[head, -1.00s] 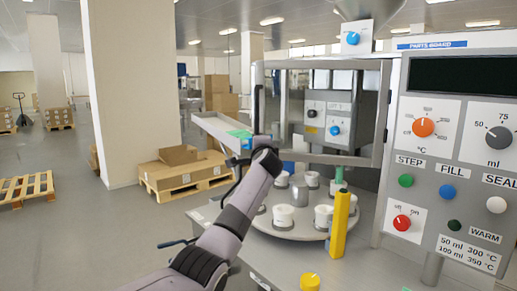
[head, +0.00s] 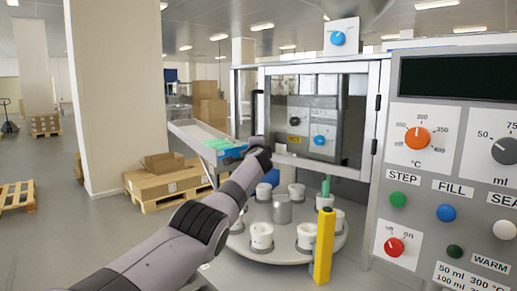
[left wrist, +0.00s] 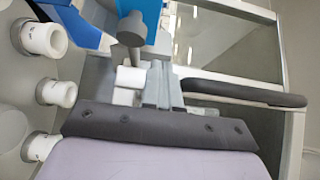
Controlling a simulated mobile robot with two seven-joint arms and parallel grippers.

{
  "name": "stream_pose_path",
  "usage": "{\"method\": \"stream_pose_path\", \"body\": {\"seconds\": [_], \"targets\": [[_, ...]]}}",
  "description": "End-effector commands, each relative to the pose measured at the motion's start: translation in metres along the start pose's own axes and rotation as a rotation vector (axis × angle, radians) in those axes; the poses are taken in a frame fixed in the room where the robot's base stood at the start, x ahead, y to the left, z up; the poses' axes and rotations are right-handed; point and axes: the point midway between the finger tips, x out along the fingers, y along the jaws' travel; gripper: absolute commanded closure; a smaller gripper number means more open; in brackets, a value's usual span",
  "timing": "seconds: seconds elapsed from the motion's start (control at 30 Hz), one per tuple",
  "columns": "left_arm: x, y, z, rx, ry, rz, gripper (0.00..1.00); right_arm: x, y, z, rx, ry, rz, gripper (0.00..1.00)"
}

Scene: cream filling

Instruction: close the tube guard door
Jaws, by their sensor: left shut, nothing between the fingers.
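The tube guard door (head: 320,69) is a light-framed clear panel with dark hinges on its right side. Its dark upright handle (head: 258,112) is on the left edge. The handle also shows in the left wrist view (left wrist: 245,92) as a long grey bar. My left gripper (head: 258,153) is at the lower end of the handle in the head view, partly hidden by its own wrist. In the left wrist view its fingers (left wrist: 162,84) are together and empty, close beside the handle's end; contact cannot be told. Whether a gap remains at the door's edge is unclear. My right gripper is out of view.
A turntable (head: 285,238) with several white cups stands below the door, with a yellow post (head: 324,246) in front. The control panel (head: 450,160) is on the right. A tray (head: 205,140) with green and blue items sits left of the door.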

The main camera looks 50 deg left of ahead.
Motion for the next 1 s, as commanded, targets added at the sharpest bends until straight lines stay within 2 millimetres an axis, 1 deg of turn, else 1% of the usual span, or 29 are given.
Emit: {"method": "stream_pose_path", "body": {"seconds": [0.2,0.73,1.0], "targets": [[0.0015,0.0,0.0031,0.0,-0.005,0.0,1.0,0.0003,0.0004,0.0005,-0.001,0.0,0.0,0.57],[0.0016,-0.0001,0.0034,0.0,-0.006,0.0,1.0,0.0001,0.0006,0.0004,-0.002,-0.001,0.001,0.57],[0.0034,-0.0015,0.0093,0.001,-0.004,0.0,1.0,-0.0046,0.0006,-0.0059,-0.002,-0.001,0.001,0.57]]}}
